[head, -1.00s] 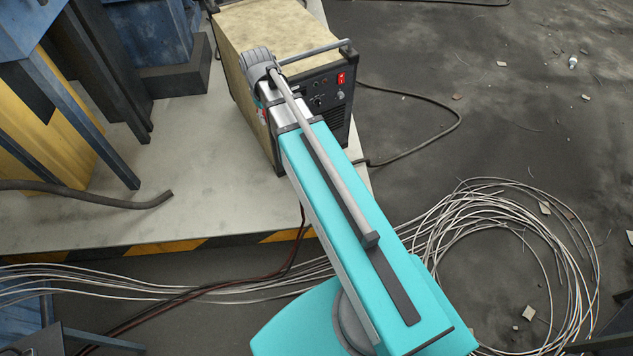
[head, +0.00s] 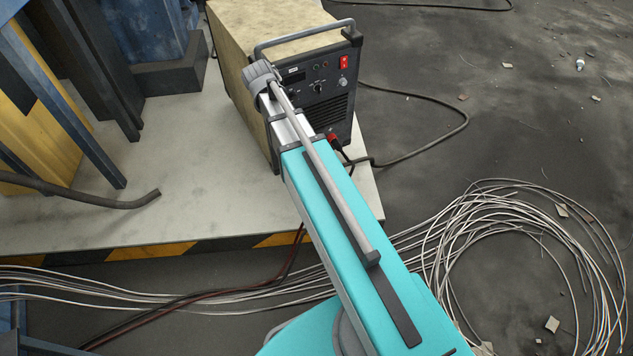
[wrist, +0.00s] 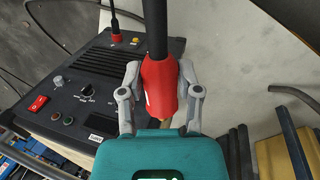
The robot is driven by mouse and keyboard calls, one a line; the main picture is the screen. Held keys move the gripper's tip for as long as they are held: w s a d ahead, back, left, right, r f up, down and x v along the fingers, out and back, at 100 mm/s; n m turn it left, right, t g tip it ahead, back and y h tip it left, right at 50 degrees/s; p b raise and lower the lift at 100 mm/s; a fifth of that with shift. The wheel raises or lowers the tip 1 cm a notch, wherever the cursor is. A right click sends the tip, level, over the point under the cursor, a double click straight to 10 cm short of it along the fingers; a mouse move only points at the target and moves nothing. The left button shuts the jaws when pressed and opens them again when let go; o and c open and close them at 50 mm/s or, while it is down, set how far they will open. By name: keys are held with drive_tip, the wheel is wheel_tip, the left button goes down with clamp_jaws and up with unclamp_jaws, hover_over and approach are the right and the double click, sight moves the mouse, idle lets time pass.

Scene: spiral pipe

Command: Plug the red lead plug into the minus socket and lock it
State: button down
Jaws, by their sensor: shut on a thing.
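The red plug (wrist: 160,88) with its thick black lead is between the two grey fingers of my gripper (wrist: 158,84) in the wrist view. My gripper is shut on it, and it is in front of the power unit's black panel (wrist: 85,85). A second red plug (wrist: 116,37) with a black cable is at the panel's far end; it also shows low on the front in the head view (head: 333,139). I cannot pick out the minus socket; my arm and the held plug cover part of the front. The held plug is hidden in the head view.
The power unit (head: 262,35) has a beige top, a grey carry handle (head: 302,36) and a red switch (head: 344,62). It stands on a pale platform (head: 200,185) with a striped edge. A coil of wires (head: 470,215) lies at the right. A dark hose (head: 85,191) is at the left.

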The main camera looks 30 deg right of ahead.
drive_tip(key=w+d+f+h+b, duration=0.2)
drive_tip(key=d+f+b, duration=0.2)
drive_tip(key=f+b, duration=1)
drive_tip(key=w+d+f+m+h+b, duration=0.1)
drive_tip(key=d+f+b, duration=0.4)
drive_tip(key=f+b, duration=0.9)
drive_tip(key=w+d+f+h+b, duration=0.3)
drive_tip(key=f+b, duration=1.1)
drive_tip(key=b, duration=0.6)
drive_tip(key=shift+d+f+m+h+b, duration=0.15)
drive_tip(key=shift+d+m+h+b, duration=0.15)
drive_tip(key=shift+d+h, duration=0.6)
drive_tip(key=shift+w+a, duration=0.1)
drive_tip(key=shift+w+a, duration=0.1)
drive_tip(key=shift+w, duration=2.7)
drive_tip(key=shift+w+a, duration=0.1)
drive_tip(key=shift+w, duration=1.65)
